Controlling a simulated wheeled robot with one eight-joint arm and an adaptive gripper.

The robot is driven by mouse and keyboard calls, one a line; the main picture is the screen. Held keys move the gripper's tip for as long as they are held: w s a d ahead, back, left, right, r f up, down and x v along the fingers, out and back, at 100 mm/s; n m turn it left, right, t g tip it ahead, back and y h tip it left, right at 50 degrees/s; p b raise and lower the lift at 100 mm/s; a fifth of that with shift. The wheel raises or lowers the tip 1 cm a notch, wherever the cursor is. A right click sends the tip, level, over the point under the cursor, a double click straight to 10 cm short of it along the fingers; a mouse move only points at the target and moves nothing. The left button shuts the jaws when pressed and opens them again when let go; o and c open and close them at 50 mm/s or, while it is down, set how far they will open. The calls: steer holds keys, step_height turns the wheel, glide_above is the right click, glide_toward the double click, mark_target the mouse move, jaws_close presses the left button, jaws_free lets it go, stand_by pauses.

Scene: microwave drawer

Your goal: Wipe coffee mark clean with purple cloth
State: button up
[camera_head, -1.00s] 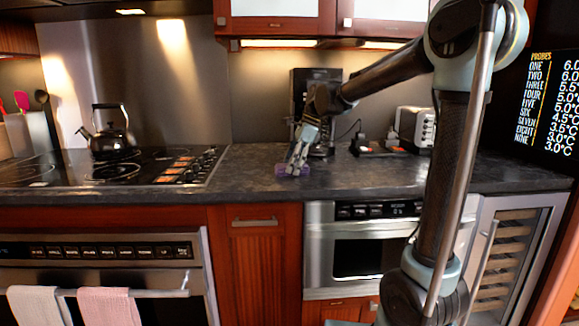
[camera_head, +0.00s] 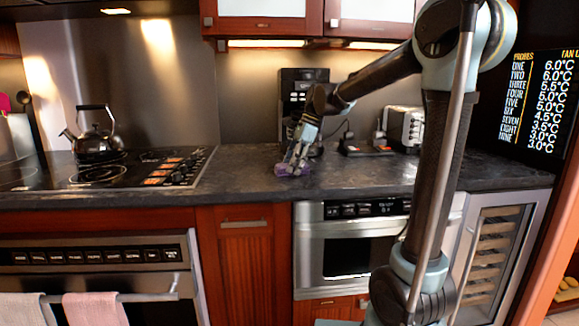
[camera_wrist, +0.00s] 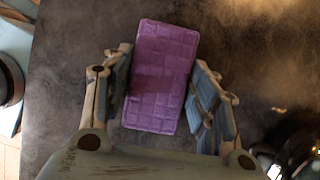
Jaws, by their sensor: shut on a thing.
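The purple cloth (camera_wrist: 162,77), a quilted rectangular pad, sits between the fingers of my gripper (camera_wrist: 163,92) in the wrist view. My gripper (camera_head: 290,162) is shut on it, pointing down at the counter. In the head view the cloth (camera_head: 293,170) is at or just above the dark countertop, near the front edge; I cannot tell if it presses flat. I cannot make out a coffee mark for certain. A small brownish spot (camera_wrist: 278,110) shows on the counter right of the fingers in the wrist view.
A black coffee machine (camera_head: 303,100) stands behind my gripper. A toaster (camera_head: 404,127) is to the right, and a stove with a kettle (camera_head: 94,136) to the left. The dark counter (camera_head: 245,178) is clear around the cloth. The oven drawer (camera_head: 345,258) below is shut.

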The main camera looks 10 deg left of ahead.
mark_target(259, 174)
steer(key=shift+s+a, duration=0.4)
steer(key=shift+a, duration=1.3)
steer(key=shift+s+a, duration=0.45)
steer(key=shift+a, duration=1.2)
steer(key=shift+s+a, duration=0.4)
steer(key=shift+a, duration=1.3)
step_height(259, 174, up, 8)
